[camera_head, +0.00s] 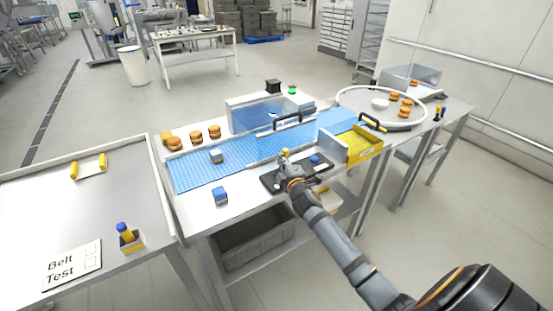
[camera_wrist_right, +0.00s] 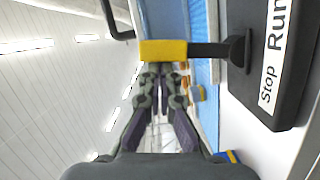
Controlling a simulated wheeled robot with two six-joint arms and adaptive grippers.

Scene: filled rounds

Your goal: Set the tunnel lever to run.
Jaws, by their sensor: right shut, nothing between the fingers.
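The tunnel lever has a yellow grip (camera_wrist_right: 163,50) on a black stem. It stands out from a black control box (camera_wrist_right: 285,110) with a white strip reading "Stop" and "Run". In the head view my right gripper (camera_head: 286,162) is at the box, partly hiding the lever. My left gripper is not in view.
A blue belt (camera_head: 205,172) runs through a clear-sided tunnel (camera_head: 255,115) with a black handle behind the box. A blue knob (camera_head: 315,160) and a yellow tray (camera_head: 358,143) are right of the lever. Buns (camera_head: 195,134) sit behind the belt; a "Belt Test" card (camera_head: 73,264) lies left.

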